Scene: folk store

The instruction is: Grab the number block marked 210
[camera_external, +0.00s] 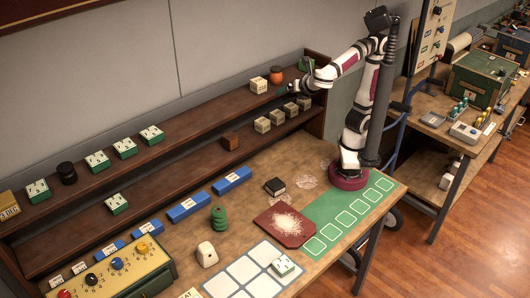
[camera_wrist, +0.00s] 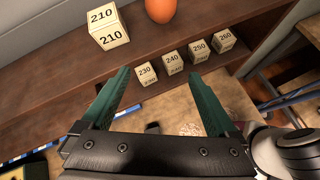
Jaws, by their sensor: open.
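The number block marked 210 (camera_wrist: 108,30) is cream with black digits. It stands on the upper shelf, at the upper left of the wrist view, and also shows in the external view (camera_external: 258,84). My gripper (camera_wrist: 158,75) is open with nothing between its green fingers. The block lies beyond the left fingertip and apart from it. In the external view my gripper (camera_external: 293,88) is to the right of the block, near the upper shelf's front edge.
An orange rounded object (camera_wrist: 160,9) stands right of the block on the upper shelf. Blocks marked 230 (camera_wrist: 145,73), 240 (camera_wrist: 172,62), 250 (camera_wrist: 199,50) and 260 (camera_wrist: 224,40) stand on the lower shelf.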

